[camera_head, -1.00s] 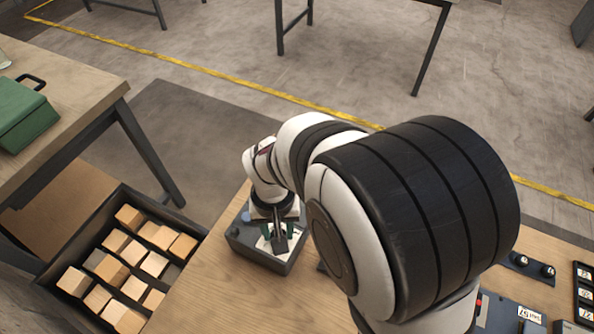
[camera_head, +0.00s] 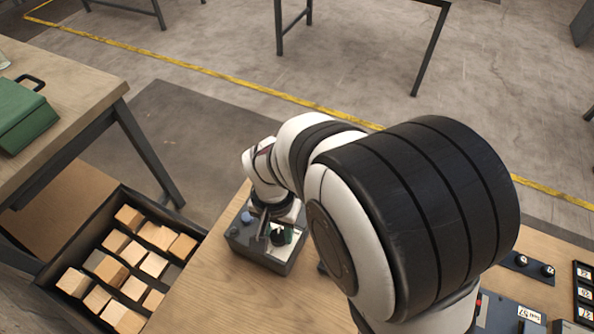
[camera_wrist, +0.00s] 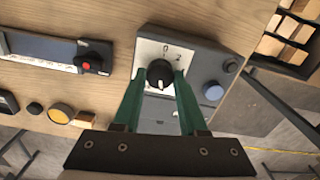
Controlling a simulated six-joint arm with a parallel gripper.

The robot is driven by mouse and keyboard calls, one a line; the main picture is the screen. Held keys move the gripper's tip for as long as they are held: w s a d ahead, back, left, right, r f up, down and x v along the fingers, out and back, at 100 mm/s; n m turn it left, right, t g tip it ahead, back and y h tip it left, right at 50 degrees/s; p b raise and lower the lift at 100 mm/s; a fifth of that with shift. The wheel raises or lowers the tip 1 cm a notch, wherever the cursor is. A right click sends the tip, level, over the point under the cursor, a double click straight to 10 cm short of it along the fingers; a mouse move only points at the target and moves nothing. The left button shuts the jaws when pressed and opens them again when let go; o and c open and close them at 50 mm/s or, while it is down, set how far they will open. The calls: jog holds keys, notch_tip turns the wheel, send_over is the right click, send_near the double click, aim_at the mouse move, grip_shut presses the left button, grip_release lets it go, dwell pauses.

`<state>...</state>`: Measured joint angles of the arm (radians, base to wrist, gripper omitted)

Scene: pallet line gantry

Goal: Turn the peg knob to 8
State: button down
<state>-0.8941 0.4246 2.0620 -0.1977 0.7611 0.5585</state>
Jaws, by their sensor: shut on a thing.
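The peg knob (camera_wrist: 160,75) is a round black knob with a white pointer mark, set on a white dial plate (camera_wrist: 149,50) on a dark grey box (camera_wrist: 213,68). A 0 and a 2 can be read at the plate's far edge in the wrist view; other numbers are hidden or too small. The pointer mark faces the lower side of the wrist picture, towards my gripper's palm. My gripper (camera_wrist: 163,77) has its green fingers shut on the knob, one at each side. In the head view, my gripper (camera_head: 273,235) is over the box (camera_head: 257,255).
The box also bears a blue button (camera_wrist: 213,91). A black bin (camera_head: 105,225) of wooden blocks stands left of the wooden bench (camera_head: 215,300). A green case (camera_head: 22,115) rests on the left table.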

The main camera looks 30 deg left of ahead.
aim_at(278, 234)
jog(key=shift+c, duration=2.2)
grip_release()
notch_tip(278, 234, up, 16)
jog(key=shift+f, duration=0.1)
jog(key=d+m, duration=0.3)
jog(key=d, duration=1)
jog(key=s+d+f+m+y, duration=0.1)
jog(key=s+d+f+m, duration=0.2)
jog(key=s+d, duration=0.5)
jog(key=shift+s+d+m+y, duration=0.4)
jog(key=shift+d+m, duration=0.2)
jog(key=shift+d, duration=0.65)
